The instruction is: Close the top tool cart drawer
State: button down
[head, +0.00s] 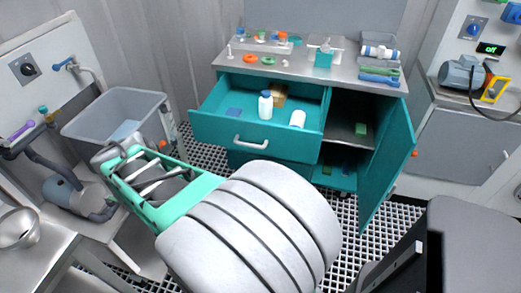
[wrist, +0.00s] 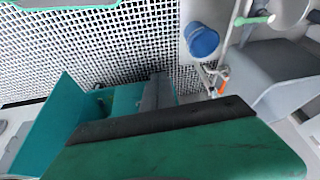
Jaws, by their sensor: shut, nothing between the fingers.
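The teal tool cart (head: 300,70) stands at the back in the head view. Its top drawer (head: 222,129) is pulled well out, with a pale handle (head: 250,142) on its front. Inside are a white bottle (head: 265,107) with a blue cap, a white cup (head: 298,118), a tan box (head: 279,92) and a blue item (head: 233,112). My gripper (wrist: 158,92) is shut and empty in the wrist view, pointing over the grated floor. My arm reaches left in the head view, its end apart from the drawer front, near a grey bin.
The cart's right door (head: 385,168) hangs open, beside a shelf compartment. Small parts and trays cover the cart top. The grey bin (head: 115,105) stands left of the drawer. A steel table (head: 45,262) is at lower left. Grated floor (head: 205,155) shows between bin and cart.

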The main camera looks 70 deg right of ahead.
jog(key=s+d+m+g+h, duration=0.2)
jog(key=s+d+m, duration=0.4)
jog(key=d+m, duration=0.25)
jog(key=s+d+m+g+h, duration=0.2)
jog(key=s+d+m, duration=0.45)
jog(key=d, duration=0.35)
jog(key=d+f, duration=0.6)
jog(key=d, duration=0.3)
jog(key=shift+d+f, duration=0.25)
